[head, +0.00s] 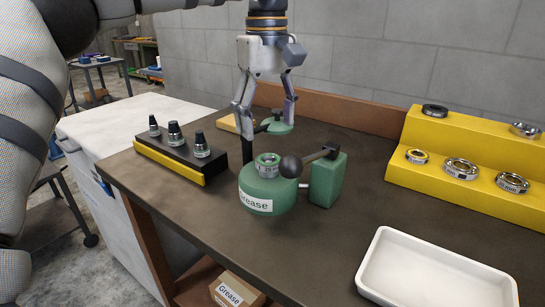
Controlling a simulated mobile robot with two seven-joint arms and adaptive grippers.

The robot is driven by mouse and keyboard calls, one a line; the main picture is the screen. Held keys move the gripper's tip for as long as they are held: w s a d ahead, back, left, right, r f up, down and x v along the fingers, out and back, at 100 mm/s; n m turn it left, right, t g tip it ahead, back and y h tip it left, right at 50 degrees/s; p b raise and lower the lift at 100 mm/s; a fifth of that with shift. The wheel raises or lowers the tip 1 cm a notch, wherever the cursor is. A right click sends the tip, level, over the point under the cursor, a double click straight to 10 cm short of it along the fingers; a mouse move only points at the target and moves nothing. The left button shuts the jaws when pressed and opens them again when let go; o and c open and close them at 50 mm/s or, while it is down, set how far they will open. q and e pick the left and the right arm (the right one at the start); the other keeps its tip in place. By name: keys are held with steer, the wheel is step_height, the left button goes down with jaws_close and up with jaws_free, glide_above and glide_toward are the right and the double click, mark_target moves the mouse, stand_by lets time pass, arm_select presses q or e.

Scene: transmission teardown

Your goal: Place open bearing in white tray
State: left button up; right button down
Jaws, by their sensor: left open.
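Several ring bearings stand on a yellow stepped rack at the right: a dark one (435,110) and a silver one (525,130) on the upper step, and a small one (417,156), a larger one (460,169) and another (512,182) on the lower step. Another bearing (268,165) sits on top of the green grease pot (257,204). I cannot tell which is the open bearing. The white tray (373,265) lies empty at the front right. My right gripper is out of view.
A black block with a yellow front (170,160) holds dark-tipped tools at the left. A green round part (278,127) sits near the gripper. The bench between pot and rack is clear.

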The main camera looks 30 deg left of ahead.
mark_target(270, 163)
arm_select(q)
steer(key=f, duration=0.5)
steer(key=f+b, duration=0.1)
steer(key=f, duration=0.1)
steer(key=shift+w+f, duration=0.3)
steer(key=shift+w, duration=0.05)
steer(key=shift+r, duration=0.1)
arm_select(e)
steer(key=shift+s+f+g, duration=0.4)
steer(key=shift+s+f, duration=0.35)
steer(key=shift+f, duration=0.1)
arm_select(q)
steer(key=shift+c, duration=0.2)
steer(key=c, duration=1.4)
steer(key=shift+r, duration=0.1)
